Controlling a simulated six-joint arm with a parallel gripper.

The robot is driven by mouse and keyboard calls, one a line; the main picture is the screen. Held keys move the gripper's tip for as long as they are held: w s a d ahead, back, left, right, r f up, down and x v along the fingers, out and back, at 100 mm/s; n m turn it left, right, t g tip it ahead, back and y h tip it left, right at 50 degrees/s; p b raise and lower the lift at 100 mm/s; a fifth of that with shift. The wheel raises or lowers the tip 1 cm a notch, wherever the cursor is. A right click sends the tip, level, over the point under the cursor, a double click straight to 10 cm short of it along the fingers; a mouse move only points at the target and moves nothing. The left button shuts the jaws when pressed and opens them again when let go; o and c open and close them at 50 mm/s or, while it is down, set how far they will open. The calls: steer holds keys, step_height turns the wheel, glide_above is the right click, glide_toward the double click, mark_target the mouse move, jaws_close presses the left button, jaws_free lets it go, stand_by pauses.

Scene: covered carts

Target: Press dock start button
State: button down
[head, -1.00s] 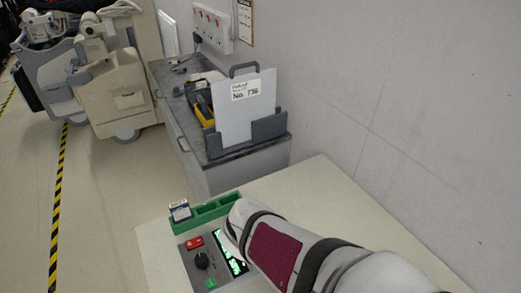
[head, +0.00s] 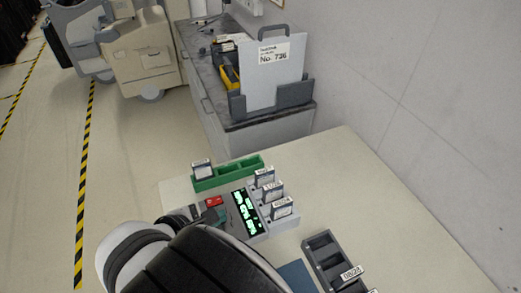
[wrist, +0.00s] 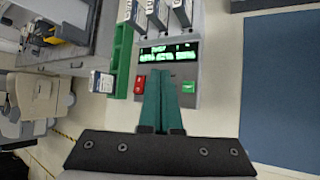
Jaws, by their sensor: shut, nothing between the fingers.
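The grey dock (head: 262,231) stands on the cream table, with a lit green display (head: 245,212) and several labelled modules (head: 273,191) upright at its far right side. Its red button (head: 213,201) shows in both views. Its green button (wrist: 188,87) shows in the wrist view, right of my fingers; my arm hides it in the head view. My gripper (wrist: 160,74) is shut and empty, its teal fingers over the dock face between the red and green buttons. The black knob is hidden behind them. I cannot tell whether the fingertips touch the dock.
A green rack (head: 230,174) with one module sits beyond the dock. A dark slotted tray (head: 322,250) and a blue mat (head: 298,277) lie to the right. A side cabinet (head: 230,140) carries a holder with a white "No. 736" board (head: 273,72). The table's right part is clear.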

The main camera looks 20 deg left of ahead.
steer(key=shift+f, duration=4.4)
steer(key=shift+f, duration=0.4)
steer(key=shift+f, duration=0.4)
steer(key=shift+r, duration=0.85)
steer(key=shift+r, duration=2.5)
